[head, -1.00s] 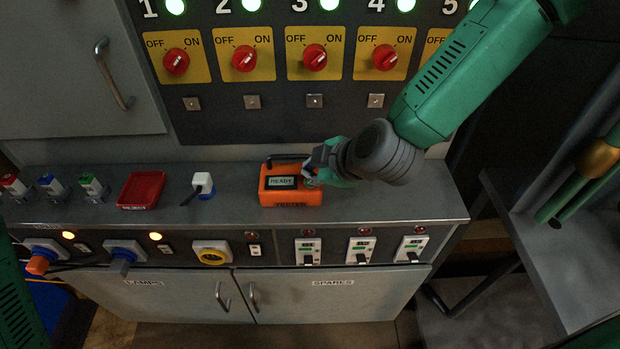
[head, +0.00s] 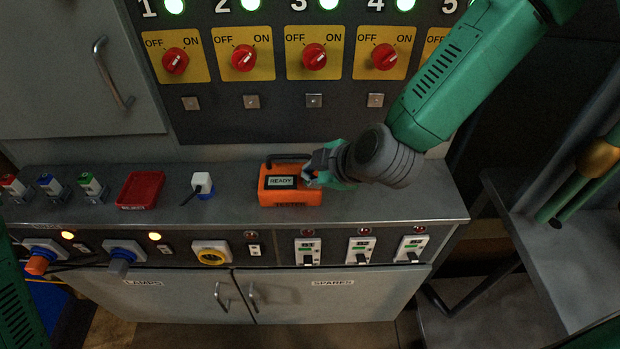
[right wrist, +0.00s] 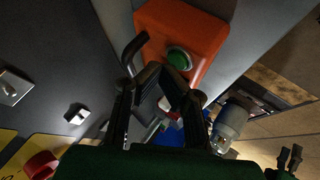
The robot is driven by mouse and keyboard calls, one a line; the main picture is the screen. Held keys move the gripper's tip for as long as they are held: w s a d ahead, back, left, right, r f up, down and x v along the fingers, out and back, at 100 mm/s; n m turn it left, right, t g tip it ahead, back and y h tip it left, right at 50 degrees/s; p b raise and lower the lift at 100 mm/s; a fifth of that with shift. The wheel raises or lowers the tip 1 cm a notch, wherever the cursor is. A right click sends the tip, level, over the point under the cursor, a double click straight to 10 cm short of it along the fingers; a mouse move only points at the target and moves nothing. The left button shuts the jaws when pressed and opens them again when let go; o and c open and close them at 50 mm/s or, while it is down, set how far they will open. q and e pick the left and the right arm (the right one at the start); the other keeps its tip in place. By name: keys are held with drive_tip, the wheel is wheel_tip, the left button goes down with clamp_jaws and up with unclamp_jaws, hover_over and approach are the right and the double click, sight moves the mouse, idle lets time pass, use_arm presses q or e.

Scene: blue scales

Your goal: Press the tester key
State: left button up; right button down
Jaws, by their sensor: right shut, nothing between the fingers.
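The orange tester (head: 290,198) stands on the grey bench ledge, with a dark handle and a screen (head: 281,182) that reads READY. My right gripper (head: 314,174) is at the tester's right side, beside the screen, with its fingers shut and empty. In the right wrist view the tester (right wrist: 200,28) is at the top with a round green key (right wrist: 179,59) on its face. The shut fingertips (right wrist: 166,80) show just below the key; I cannot tell whether they touch it. In the head view the gripper hides the key. My left gripper is out of view.
A white-and-blue plug (head: 202,185) and a red tray (head: 141,188) lie left of the tester. Red rotary switches (head: 244,58) with lit green lamps are on the panel behind. Breakers (head: 308,251) line the ledge front. The ledge right of the tester is free below my arm.

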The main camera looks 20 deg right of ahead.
drive_tip(key=shift+f, duration=0.4)
idle(0.4)
idle(0.4)
drive_tip(key=shift+r+p, duration=0.65)
drive_tip(key=shift+r, duration=0.15)
drive_tip(key=shift+r, duration=0.1)
wheel_tip(320, 180, up, 5)
drive_tip(key=p, duration=0.4)
drive_tip(key=shift+p, duration=0.4)
